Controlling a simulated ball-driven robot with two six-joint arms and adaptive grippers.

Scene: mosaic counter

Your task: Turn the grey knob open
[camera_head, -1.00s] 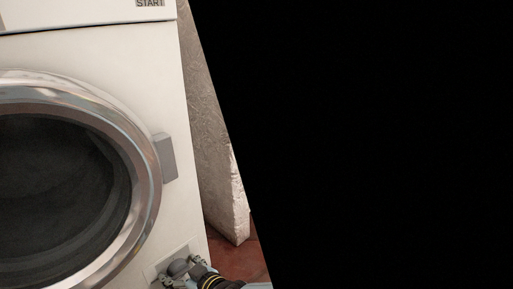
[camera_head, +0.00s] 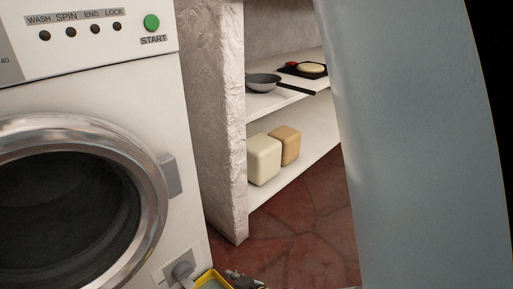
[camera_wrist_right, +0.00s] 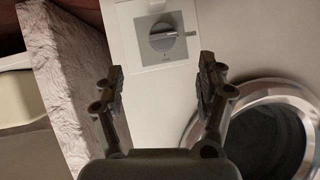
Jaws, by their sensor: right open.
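The grey knob (camera_head: 183,272) sits on a pale square plate low on the white washing machine's front, near its right edge. In the right wrist view the knob (camera_wrist_right: 163,37) is a round dial with a raised bar lying roughly sideways, close to a small mark on its right. My right gripper (camera_wrist_right: 160,78) is open and empty, with its two fingers spread below the knob in that view and not touching it. In the head view only a dark part of it seems to show at the bottom edge. My left gripper is not in view.
The washing machine (camera_head: 105,90) has a round door with a metal ring (camera_head: 150,215) and a grey latch (camera_head: 170,176). A rough wall end (camera_head: 215,120) stands beside it. Shelves to the right hold a pan (camera_head: 263,82) and canisters (camera_head: 264,160). A yellow-edged item (camera_head: 198,288) shows below the knob.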

